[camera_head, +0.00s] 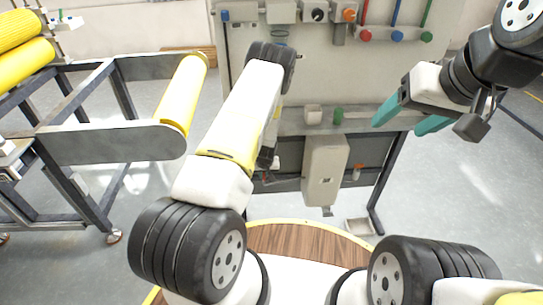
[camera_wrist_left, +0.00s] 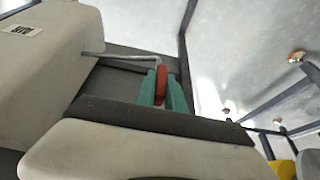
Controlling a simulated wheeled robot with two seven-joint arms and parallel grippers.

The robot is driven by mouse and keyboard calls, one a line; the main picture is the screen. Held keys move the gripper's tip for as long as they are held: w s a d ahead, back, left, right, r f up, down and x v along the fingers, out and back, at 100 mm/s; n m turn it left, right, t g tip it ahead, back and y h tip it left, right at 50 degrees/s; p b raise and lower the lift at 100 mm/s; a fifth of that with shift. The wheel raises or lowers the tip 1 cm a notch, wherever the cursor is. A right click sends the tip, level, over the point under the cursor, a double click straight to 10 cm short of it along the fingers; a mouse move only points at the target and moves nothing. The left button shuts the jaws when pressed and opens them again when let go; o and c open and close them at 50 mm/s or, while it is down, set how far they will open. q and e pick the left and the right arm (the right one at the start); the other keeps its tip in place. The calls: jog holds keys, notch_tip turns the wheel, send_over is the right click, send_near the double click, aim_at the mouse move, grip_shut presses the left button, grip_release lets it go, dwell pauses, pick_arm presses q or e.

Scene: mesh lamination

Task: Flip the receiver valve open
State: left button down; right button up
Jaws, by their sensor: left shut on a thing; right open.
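In the left wrist view, a red valve handle (camera_wrist_left: 162,84) stands at the end of a thin metal pipe (camera_wrist_left: 120,55) that runs from a pale box (camera_wrist_left: 45,40) with a small label. The teal fingers of my left gripper (camera_wrist_left: 163,92) are shut on this handle. In the head view my left arm covers most of that gripper, and the handle cannot be made out clearly. My right gripper (camera_head: 408,117) is open and empty, raised in front of the panel's right side, with its teal fingers apart.
A pale panel (camera_head: 345,75) with coloured knobs and tubes stands ahead, above a narrow shelf (camera_head: 380,122). A white box (camera_head: 325,170) hangs below the shelf. A roller frame (camera_head: 110,145) with yellow rollers (camera_head: 183,95) stands at left. Floor at the right is clear.

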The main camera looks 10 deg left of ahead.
pick_arm(q)
jog(key=shift+s+f, duration=0.1)
jog(key=shift+s, duration=0.05)
jog(key=c, duration=1.4)
grip_release()
jog(key=shift+c, duration=0.2)
jog(key=v, duration=0.7)
jog(key=shift+r, duration=0.45)
jog(key=shift+d, duration=0.1)
